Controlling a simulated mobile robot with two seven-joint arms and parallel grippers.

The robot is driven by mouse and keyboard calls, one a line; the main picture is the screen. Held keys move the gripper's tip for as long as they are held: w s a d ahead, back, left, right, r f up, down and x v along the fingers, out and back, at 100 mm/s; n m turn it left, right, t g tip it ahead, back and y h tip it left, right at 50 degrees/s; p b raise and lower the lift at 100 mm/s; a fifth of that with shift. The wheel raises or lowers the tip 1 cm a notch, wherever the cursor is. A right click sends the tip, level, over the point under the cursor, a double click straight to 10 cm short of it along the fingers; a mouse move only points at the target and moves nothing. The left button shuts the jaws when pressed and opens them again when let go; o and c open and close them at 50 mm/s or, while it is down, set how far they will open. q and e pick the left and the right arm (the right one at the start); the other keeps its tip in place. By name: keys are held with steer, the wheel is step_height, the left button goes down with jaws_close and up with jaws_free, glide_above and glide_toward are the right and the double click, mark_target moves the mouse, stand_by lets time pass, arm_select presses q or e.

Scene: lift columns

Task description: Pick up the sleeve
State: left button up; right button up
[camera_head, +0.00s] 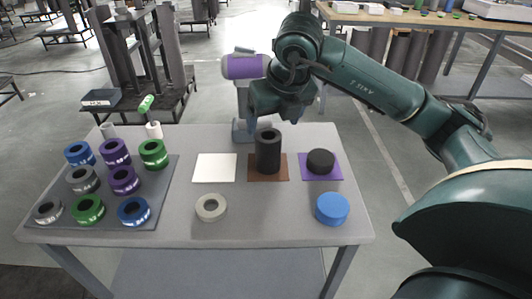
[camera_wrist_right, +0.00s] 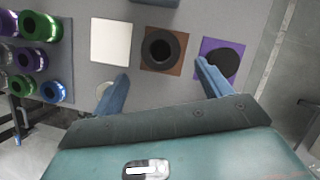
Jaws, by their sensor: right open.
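The sleeve looks to be the black hollow cylinder (camera_head: 268,152), standing upright on a brown square mat (camera_head: 283,174) on the grey table. In the right wrist view the sleeve (camera_wrist_right: 174,50) shows from above as a black ring with an open bore. My right gripper (camera_head: 281,120) is open and empty, just above and behind the sleeve in the head view. In the right wrist view its two blue fingers (camera_wrist_right: 162,75) are spread wide, with the sleeve ahead of the gap between them, apart from both. My left gripper is not in view.
A white square (camera_head: 214,168) lies left of the sleeve, and a black disc (camera_head: 320,161) on a purple mat lies right. A grey ring (camera_head: 211,207) and blue disc (camera_head: 332,208) lie in front. A tray (camera_head: 160,190) holds several coloured rings. A purple-topped device (camera_head: 243,66) stands behind.

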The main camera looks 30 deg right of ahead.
steer(key=x, duration=0.9)
steer(key=shift+d+f, duration=0.15)
steer(key=shift+f, duration=0.2)
steer(key=c, duration=0.4)
steer(key=shift+r, duration=0.1)
steer(key=c, duration=1.2)
step_height(320, 180, up, 10)
step_height(320, 180, up, 6)
steer(key=p, duration=0.5)
glide_above(271, 141)
steer(key=w, duration=0.2)
steer(key=shift+w+d, duration=0.1)
steer(key=shift+d, duration=0.25)
